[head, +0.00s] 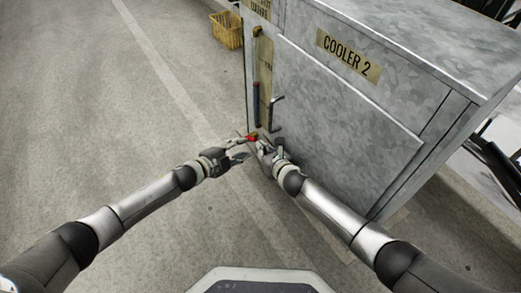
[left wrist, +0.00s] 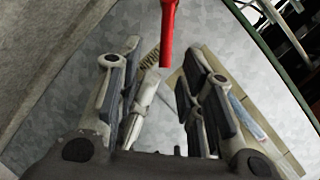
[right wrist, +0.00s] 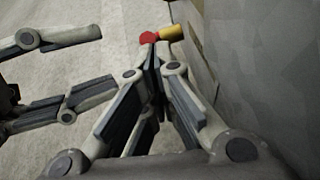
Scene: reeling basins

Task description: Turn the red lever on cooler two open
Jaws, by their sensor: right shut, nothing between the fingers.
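Cooler two is the grey metal cabinet (head: 345,110) with the plate "COOLER 2" (head: 348,56). The red lever (head: 251,137) is at the low left edge of its front, between my two grippers. In the left wrist view the red lever (left wrist: 168,35) stands between and beyond the spread fingers. My left gripper (head: 240,149) is open and empty. My right gripper (head: 262,147) is shut and empty. In the right wrist view a red end (right wrist: 149,37) with a yellow part (right wrist: 171,32) lies just past the right fingertips; I cannot tell whether they touch.
A yellow crate (head: 227,30) stands on the floor at the back left. A dark hooked handle (head: 272,113) and a vertical gauge strip (head: 262,80) are on the cabinet above the lever. The floor (head: 120,110) to the left is open.

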